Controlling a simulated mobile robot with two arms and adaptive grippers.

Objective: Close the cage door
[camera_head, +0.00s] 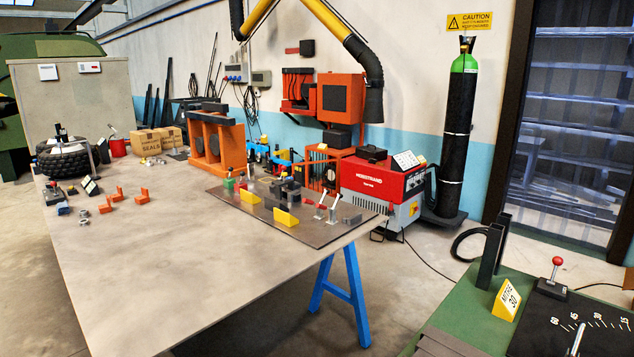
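At the right is a tall dark frame (512,110) around a bluish see-through panel or opening (575,110). Racks of long bars show behind it. This looks like the cage front, but I cannot tell which part is the door or whether it stands open or shut. Neither of my grippers is in view.
A large table (180,270) with a fixture plate (330,232) fills the left and middle. A green machine bench (450,325) stands at the lower right, before the cage front. A gas cylinder (457,140) and red welder (375,185) stand by the wall. Cables lie on the floor.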

